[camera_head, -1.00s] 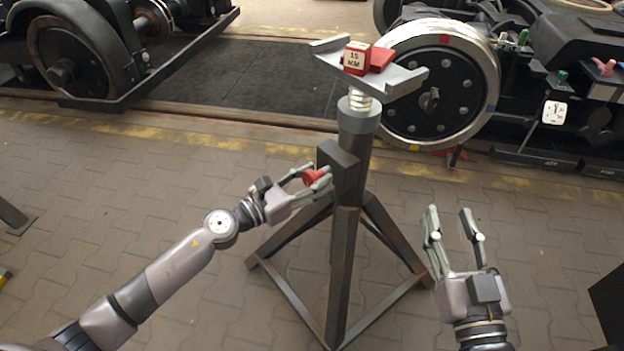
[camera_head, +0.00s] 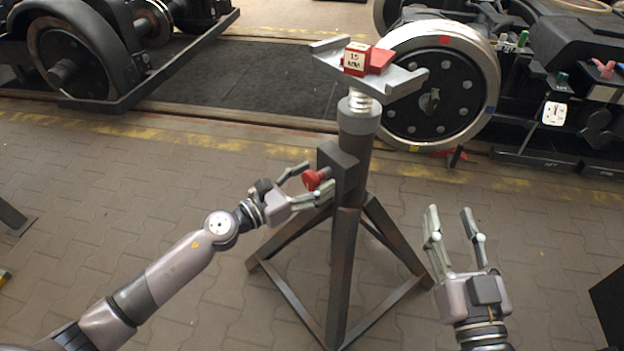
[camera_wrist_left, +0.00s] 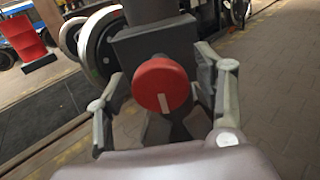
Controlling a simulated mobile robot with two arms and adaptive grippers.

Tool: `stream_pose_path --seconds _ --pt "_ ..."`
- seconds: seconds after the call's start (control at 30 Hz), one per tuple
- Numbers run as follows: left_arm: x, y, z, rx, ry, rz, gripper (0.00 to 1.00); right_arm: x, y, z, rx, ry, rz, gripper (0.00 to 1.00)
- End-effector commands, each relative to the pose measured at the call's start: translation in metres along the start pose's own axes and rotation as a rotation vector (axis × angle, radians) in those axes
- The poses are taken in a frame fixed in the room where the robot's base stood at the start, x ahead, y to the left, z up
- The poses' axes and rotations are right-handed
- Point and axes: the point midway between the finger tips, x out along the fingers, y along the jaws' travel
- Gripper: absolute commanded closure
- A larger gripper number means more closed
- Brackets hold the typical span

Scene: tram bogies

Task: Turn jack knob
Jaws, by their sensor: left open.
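The red jack knob (camera_head: 312,179) sticks out from the left side of the dark box on the jack stand (camera_head: 347,240). In the left wrist view the knob (camera_wrist_left: 160,85) faces me, round and red, with a white line pointing down. My left gripper (camera_head: 311,184) is open, its fingers on either side of the knob with visible gaps; it also shows in the left wrist view (camera_wrist_left: 165,95). My right gripper (camera_head: 452,215) is open and empty, to the right of the stand and pointing up in the picture.
The jack head (camera_head: 398,82) carries a red 15 MM block (camera_head: 356,59) beside a train wheel (camera_head: 430,100). The stand's legs spread over the paved floor (camera_head: 150,180). A bogie (camera_head: 90,50) stands at the back left.

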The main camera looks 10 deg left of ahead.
Motion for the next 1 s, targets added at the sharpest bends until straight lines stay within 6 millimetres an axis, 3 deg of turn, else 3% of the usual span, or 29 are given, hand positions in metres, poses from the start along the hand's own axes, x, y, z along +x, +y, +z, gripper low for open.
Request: stream_pose_path --seconds 0.27,0.7,1.0 --pt "-0.012 0.0 -0.001 -0.002 0.001 0.002 0.38 0.0 0.0 0.0 0.0 0.001 -0.001 0.6" --pt "-0.09 0.0 -0.002 -0.002 0.003 0.002 0.38 0.0 0.0 0.0 0.0 0.0 0.0 0.6" --pt "-0.118 0.0 0.0 -0.001 0.0 0.0 0.38 0.0 0.0 0.0 0.0 0.0 0.0 0.6"
